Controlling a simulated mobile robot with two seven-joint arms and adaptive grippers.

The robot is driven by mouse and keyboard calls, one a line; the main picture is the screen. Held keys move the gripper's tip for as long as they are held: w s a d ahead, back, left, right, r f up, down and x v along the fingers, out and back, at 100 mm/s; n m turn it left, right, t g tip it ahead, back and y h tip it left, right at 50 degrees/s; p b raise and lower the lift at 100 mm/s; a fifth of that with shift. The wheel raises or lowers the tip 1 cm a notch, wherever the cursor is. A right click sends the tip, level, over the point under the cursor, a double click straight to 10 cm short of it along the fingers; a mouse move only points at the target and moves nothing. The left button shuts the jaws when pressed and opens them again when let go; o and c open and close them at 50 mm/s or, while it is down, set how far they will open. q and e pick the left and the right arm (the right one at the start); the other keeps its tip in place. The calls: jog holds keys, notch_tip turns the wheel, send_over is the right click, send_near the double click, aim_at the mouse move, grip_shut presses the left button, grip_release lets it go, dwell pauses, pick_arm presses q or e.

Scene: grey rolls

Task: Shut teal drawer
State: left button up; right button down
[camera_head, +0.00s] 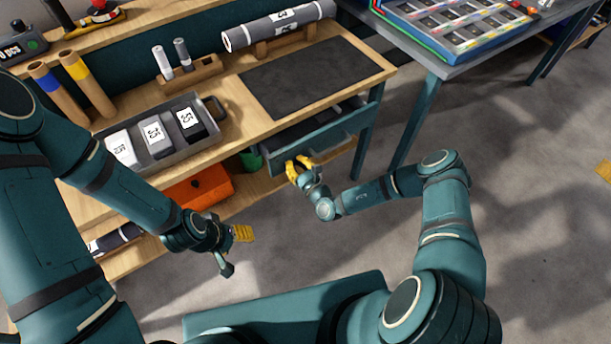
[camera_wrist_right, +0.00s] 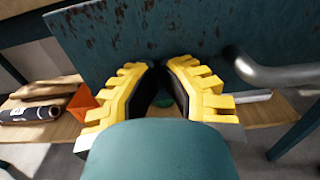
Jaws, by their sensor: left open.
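The teal drawer (camera_head: 334,138) is pulled out under the right end of the wooden workbench, and its dark inside shows above the front panel. In the right wrist view its front is a worn teal panel (camera_wrist_right: 140,35) with a grey bar handle (camera_wrist_right: 280,73) at the right. My right gripper (camera_head: 298,166) is at the left part of the drawer front. In the wrist view its yellow fingers (camera_wrist_right: 161,70) come nearly together in front of the panel with nothing held; I cannot tell if they touch it. My left gripper (camera_head: 236,250) is open and empty, left of the drawer.
The benchtop holds a grey tray (camera_head: 163,158), a dark mat (camera_head: 312,76) and a grey roll (camera_head: 278,24). An orange box (camera_head: 197,188) sits on the lower shelf. A second table (camera_head: 455,68) stands at the right.

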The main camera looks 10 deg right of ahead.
aim_at(280, 146)
jog(key=b+x, duration=0.2)
jog(key=x, duration=0.7)
jog(key=shift+w+a+f, duration=0.1)
jog(key=shift+w, duration=0.2)
pick_arm(q)
jog(key=shift+s+d+f, duration=0.1)
jog(key=shift+s+f, duration=0.1)
jog(key=shift+f, duration=0.3)
jog(key=shift+s+f, duration=0.15)
jog(key=shift+f, duration=0.35)
pick_arm(e)
jog(key=shift+w, duration=0.2)
jog(key=shift+r, duration=0.2)
